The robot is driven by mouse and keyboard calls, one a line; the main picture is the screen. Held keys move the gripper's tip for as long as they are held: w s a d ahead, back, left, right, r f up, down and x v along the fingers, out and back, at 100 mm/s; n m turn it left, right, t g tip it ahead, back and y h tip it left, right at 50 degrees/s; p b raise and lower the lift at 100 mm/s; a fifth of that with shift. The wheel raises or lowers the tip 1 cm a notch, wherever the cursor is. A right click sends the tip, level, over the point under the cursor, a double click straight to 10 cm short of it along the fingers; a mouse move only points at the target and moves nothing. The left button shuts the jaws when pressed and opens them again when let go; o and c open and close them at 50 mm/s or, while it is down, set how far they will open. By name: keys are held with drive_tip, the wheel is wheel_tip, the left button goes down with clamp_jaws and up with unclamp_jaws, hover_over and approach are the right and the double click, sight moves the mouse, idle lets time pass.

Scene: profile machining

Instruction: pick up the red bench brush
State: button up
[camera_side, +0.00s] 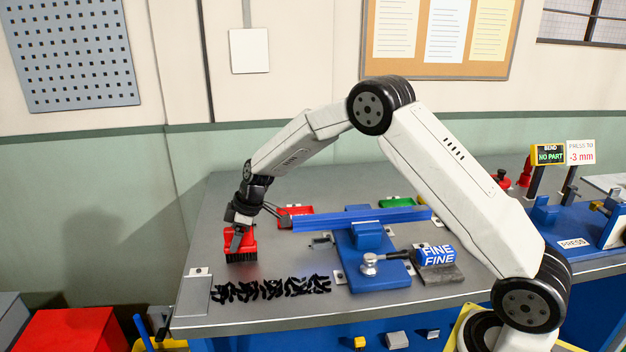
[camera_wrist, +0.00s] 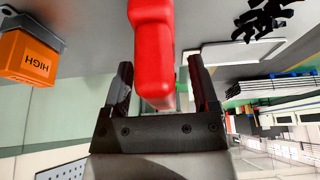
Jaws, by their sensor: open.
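The red bench brush (camera_side: 247,242) stands at the left part of the grey bench, with its dark bristles down on the bench top. My gripper (camera_side: 237,236) is down at the brush from above. In the wrist view the brush's red handle (camera_wrist: 153,50) lies between the two dark fingers of my gripper (camera_wrist: 162,85). The fingers are open, and a gap shows on each side of the handle. The bristles are not visible in the wrist view.
Black swarf (camera_side: 270,289) lies in front of the brush. A long blue profile (camera_side: 345,217) lies across a blue fixture (camera_side: 370,262) to the right, near a small red tray (camera_side: 296,211) and a green tray (camera_side: 397,202). An orange block marked HIGH (camera_wrist: 28,57) shows in the wrist view.

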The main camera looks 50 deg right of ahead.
clamp_jaws()
drive_tip(key=shift+r, duration=0.2)
idle(0.3)
drive_tip(key=shift+r, duration=0.55)
drive_tip(key=s+r, duration=1.1)
drive_tip(key=s, duration=0.3)
drive_tip(key=shift+d+r, duration=0.15)
drive_tip(key=shift+r, duration=0.1)
